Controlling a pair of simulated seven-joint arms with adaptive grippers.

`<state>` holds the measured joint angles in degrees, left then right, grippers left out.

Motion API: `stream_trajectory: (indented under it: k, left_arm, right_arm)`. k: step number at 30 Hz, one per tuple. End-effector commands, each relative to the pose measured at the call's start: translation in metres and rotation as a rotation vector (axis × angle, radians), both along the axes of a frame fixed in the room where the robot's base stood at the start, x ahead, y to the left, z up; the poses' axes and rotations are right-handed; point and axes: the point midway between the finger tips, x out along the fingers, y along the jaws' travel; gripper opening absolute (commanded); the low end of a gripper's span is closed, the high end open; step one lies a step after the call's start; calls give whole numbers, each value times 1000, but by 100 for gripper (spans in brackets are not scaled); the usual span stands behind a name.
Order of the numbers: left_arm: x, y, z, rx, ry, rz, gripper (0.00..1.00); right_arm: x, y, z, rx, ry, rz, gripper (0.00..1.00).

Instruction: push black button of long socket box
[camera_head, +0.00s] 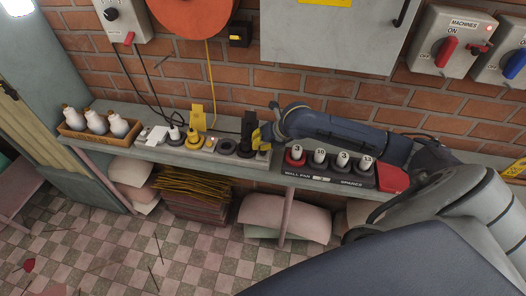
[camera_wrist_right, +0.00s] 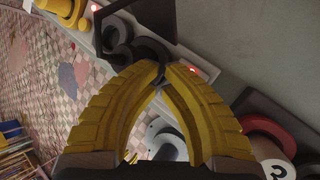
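The long socket box (camera_head: 210,152) is a pale grey strip on the wall shelf, with several round sockets; its edge also shows in the wrist view (camera_wrist_right: 100,45). A yellow plug (camera_head: 193,138) and black round pieces (camera_head: 227,146) sit on it. My right gripper (camera_head: 257,138) is over the box's right end. In the wrist view its yellow fingers (camera_wrist_right: 163,72) converge and look shut, with nothing clearly held. A black round piece (camera_wrist_right: 150,50) is right at the tips; contact cannot be told. I cannot single out the black button. My left gripper is out of view.
A dark box (camera_head: 322,178) with several numbered knobs stands just right of the gripper. A wooden tray with white bottles (camera_head: 95,122) is at the shelf's left. Cables hang behind the socket box. A brick wall and a grey cabinet (camera_head: 330,35) close off the back.

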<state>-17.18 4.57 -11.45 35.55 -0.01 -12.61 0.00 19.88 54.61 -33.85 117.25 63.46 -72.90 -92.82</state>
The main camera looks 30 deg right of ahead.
Motion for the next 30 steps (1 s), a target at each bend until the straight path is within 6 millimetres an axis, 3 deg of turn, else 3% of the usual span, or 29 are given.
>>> stream_trajectory:
  k: [30]
  left_arm:
    - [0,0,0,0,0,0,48]
  right_arm:
    - [0,0,-9,0,1,0,0]
